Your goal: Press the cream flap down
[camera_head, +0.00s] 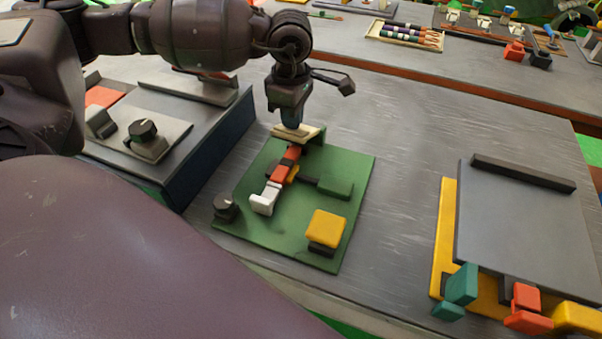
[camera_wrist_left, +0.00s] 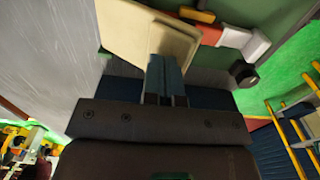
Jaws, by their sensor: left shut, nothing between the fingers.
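The cream flap (camera_head: 309,135) is at the far edge of the green board (camera_head: 268,229), which lies on the grey table. My left gripper (camera_head: 293,124) is shut and empty, pointing down with its fingertips at the flap. In the left wrist view the fingertips (camera_wrist_left: 166,65) overlap the lower right part of the cream flap (camera_wrist_left: 140,38). They look to be touching it or just above it; I cannot tell which. The flap's exact tilt is hard to judge. My right gripper is not in view.
The board also carries an orange bar (camera_head: 285,166), a white block (camera_head: 264,199), a yellow block (camera_head: 326,228) and a black knob (camera_head: 225,207). A blue-sided box (camera_head: 208,152) stands close on the left. A grey panel (camera_head: 525,222) lies to the right, with clear table between.

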